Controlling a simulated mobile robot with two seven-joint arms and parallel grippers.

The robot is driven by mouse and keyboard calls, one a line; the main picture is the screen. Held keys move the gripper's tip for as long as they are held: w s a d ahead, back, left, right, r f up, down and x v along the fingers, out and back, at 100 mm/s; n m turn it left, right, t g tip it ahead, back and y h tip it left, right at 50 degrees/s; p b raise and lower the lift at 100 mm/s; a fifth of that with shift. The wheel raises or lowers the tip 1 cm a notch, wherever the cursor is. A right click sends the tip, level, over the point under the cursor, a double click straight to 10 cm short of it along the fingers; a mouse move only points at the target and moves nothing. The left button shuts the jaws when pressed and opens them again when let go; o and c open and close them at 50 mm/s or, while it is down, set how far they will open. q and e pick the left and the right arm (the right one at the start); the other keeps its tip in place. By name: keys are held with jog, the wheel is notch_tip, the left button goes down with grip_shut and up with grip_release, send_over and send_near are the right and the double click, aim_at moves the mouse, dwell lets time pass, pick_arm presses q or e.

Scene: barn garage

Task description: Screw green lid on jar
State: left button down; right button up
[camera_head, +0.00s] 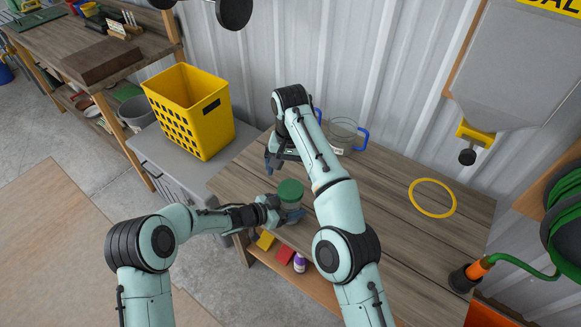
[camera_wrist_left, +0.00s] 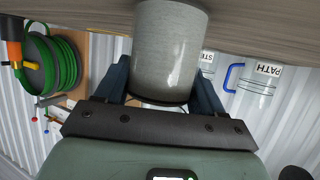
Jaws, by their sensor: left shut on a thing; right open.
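A clear jar (camera_head: 291,205) stands upright on the wooden workbench, with the green lid (camera_head: 290,190) over its mouth. I cannot tell how tightly the lid sits. My left gripper (camera_head: 278,212) is shut on the jar from the left side, low on its body. In the left wrist view, the greyish jar body (camera_wrist_left: 168,50) is between the two dark fingers (camera_wrist_left: 165,85), and the lid cannot be made out. My right gripper (camera_head: 276,161) is open and empty, above the bench behind the jar and apart from the lid; its arm partly hides it.
Glass mugs with blue handles (camera_head: 346,136) stand at the back of the bench, partly behind my right arm. A yellow ring (camera_head: 432,198) lies on the right. A yellow basket (camera_head: 190,110) stands on the grey cabinet at left. The bench's right half is mostly clear.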

jog(key=shift+r, duration=0.1)
pick_arm(q)
jog(key=shift+c, duration=0.2)
grip_release()
jog(key=shift+a+r, duration=0.1)
pick_arm(e)
jog(key=shift+r, duration=0.3)
pick_arm(q)
jog(key=v, duration=1.3)
jog(key=shift+s, duration=0.1)
